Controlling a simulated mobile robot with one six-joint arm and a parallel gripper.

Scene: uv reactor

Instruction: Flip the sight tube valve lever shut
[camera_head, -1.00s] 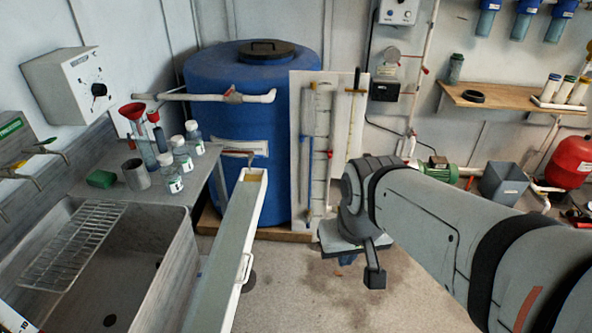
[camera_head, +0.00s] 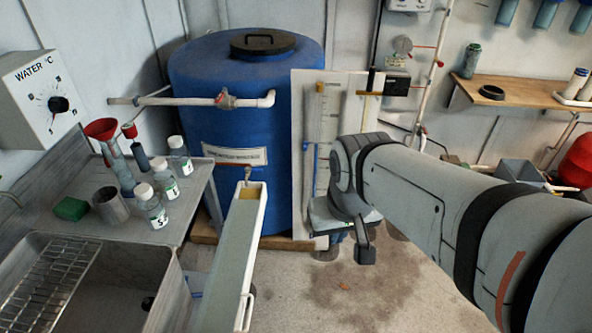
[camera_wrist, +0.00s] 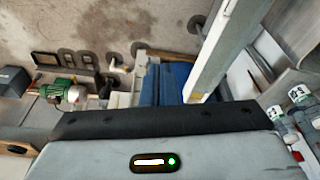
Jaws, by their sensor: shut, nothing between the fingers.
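The sight tube panel (camera_head: 303,190) is a white upright board with a graduated scale, standing against the front right of the blue tank (camera_head: 240,130). A thin blue upright strip (camera_head: 315,158) shows on it; I cannot tell whether it is the tube or a lever. No valve lever on the sight tube can be made out, and my arm covers the panel's lower right part. My gripper (camera_head: 340,222) is shut and empty, pointing down in front of the panel's lower part, its tips barely visible.
A long pale channel (camera_head: 236,250) runs from below the tank outlet toward me. A sink (camera_head: 100,285) and a bench with bottles (camera_head: 152,205) stand left. Bare floor (camera_head: 350,300) lies below my arm.

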